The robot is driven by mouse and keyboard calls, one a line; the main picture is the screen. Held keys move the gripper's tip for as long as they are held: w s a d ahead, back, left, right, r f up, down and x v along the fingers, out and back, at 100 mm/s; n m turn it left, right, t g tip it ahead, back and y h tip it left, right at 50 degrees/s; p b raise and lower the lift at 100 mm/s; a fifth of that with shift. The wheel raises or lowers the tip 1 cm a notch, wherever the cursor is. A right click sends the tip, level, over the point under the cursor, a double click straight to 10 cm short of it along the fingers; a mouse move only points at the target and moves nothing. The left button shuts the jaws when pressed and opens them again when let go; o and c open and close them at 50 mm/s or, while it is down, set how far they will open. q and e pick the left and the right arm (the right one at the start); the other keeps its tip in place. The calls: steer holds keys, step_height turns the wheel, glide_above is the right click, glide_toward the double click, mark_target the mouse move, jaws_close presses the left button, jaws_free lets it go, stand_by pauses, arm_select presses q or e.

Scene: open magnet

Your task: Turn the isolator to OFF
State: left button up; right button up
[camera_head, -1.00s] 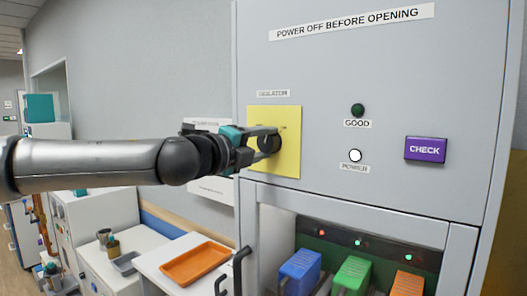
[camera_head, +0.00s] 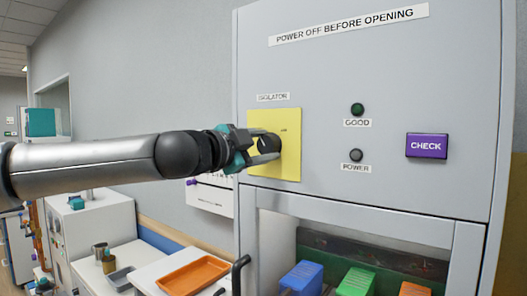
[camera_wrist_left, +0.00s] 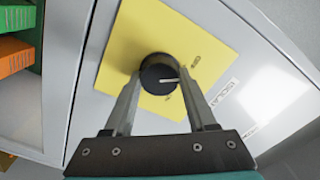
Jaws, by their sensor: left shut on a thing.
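The isolator knob (camera_wrist_left: 150,72) is black and round, on a yellow plate (camera_head: 289,164) under the "ISOLATOR" label (camera_head: 272,97). My left gripper (camera_head: 267,145) comes in from the left and is shut on the knob, one finger on each side. In the left wrist view the knob's white line points right, between two small marks on the plate that I cannot read. The power lamp (camera_head: 356,155) is dark. The good lamp (camera_head: 357,109) is dark green. My right gripper is not in view.
The purple CHECK button (camera_head: 426,146) sits to the right on the grey cabinet panel (camera_head: 330,190). Below is an opening with blue (camera_head: 301,277), green (camera_head: 356,282) and orange blocks. An orange tray (camera_head: 193,275) lies on a bench at the lower left.

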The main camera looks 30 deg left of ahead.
arm_select(q)
steer(key=shift+n+b, duration=0.35)
steer(key=shift+n, duration=0.75)
steer(key=o, duration=1.4)
steer(key=shift+s, duration=0.1)
